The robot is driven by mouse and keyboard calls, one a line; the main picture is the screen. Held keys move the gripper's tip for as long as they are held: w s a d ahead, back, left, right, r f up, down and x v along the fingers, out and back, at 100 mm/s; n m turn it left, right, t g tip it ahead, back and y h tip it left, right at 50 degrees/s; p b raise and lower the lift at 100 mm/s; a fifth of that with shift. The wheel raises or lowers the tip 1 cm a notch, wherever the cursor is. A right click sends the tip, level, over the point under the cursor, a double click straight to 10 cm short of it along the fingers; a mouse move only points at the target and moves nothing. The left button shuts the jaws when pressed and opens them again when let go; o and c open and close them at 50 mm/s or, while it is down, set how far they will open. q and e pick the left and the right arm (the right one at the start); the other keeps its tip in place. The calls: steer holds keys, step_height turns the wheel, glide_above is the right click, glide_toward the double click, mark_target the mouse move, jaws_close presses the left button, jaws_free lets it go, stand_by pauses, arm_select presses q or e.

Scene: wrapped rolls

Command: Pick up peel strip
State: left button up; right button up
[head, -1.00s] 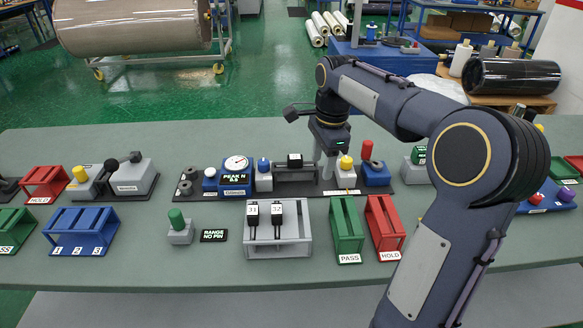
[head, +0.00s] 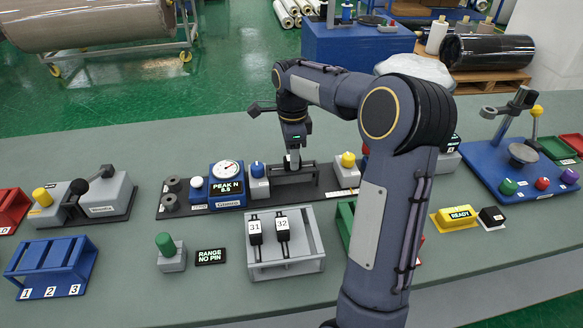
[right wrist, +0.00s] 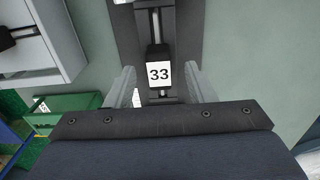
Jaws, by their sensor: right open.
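A black peel strip piece with a white label 33 (right wrist: 159,74) lies along the dark rail of the peel tester. In the right wrist view it sits between the two pale fingers of my right gripper (right wrist: 162,90), with a visible gap on each side. In the head view my right gripper (head: 292,160) points down over the tester's rail and mostly hides this piece. The gripper is open and empty. Two similar black pieces, labelled 31 (head: 255,228) and 32 (head: 282,224), stand in a grey rack (head: 288,267). My left gripper is not in view.
A blue rack (head: 50,268) stands front left. My right arm hides part of a green rack (head: 345,218).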

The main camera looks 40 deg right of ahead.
step_height(320, 180, down, 2)
steer(key=shift+s+f, duration=0.1)
steer(key=c, duration=1.1)
steer(key=shift+o, duration=0.2)
